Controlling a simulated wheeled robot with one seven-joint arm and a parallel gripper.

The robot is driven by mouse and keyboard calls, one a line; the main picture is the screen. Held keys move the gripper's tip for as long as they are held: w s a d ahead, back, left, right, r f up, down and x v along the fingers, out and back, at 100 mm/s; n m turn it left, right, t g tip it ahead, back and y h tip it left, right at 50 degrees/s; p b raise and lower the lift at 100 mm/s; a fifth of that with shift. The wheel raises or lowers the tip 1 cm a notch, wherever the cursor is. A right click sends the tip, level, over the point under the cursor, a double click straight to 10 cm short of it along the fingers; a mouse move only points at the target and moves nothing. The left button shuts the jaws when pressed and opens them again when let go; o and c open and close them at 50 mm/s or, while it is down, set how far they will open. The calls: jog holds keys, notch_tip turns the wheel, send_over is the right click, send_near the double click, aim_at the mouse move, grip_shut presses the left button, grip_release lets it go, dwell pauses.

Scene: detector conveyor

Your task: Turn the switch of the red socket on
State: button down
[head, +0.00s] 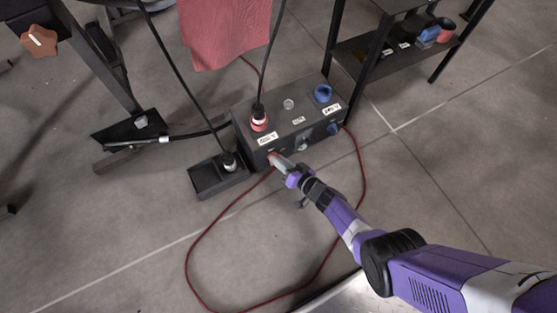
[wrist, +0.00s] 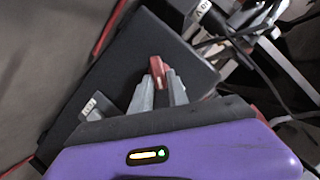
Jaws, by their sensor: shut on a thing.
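The dark socket box (head: 276,102) lies on the floor, and its dark panel (wrist: 125,48) fills the middle of the wrist view. The red socket (head: 260,126) is on its top at the left, with a black-cabled plug in it. The red switch (wrist: 160,70) is on the box's front side, below that socket. My gripper (wrist: 160,84) is shut on this red switch, one grey finger on each side. In the head view my gripper (head: 280,163) reaches the front left of the box and mostly hides the switch. The switch's exact angle is hard to tell.
A blue socket (head: 323,93) and a blue switch (head: 334,129) are at the box's right end. A black tray (head: 206,180) with a cable stands left of the box. A red cable (head: 188,262) loops over the floor. A black shelf (head: 365,52) stands behind right.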

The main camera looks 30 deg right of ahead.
jog(key=m+b, duration=0.1)
jog(key=m+y, duration=0.1)
jog(key=m+y+b, duration=0.1)
jog(key=shift+w+d+f+t+b, duration=0.15)
jog(key=shift+d+f+t+b, duration=0.15)
jog(key=shift+f+t, duration=0.1)
jog(key=shift+r, duration=0.1)
dwell(0.4)
jog(key=c, duration=1.4)
grip_release()
jog(key=shift+m, duration=0.3)
jog(key=p+v, duration=0.3)
jog(key=v, duration=0.4)
jog(key=shift+s+p, duration=0.35)
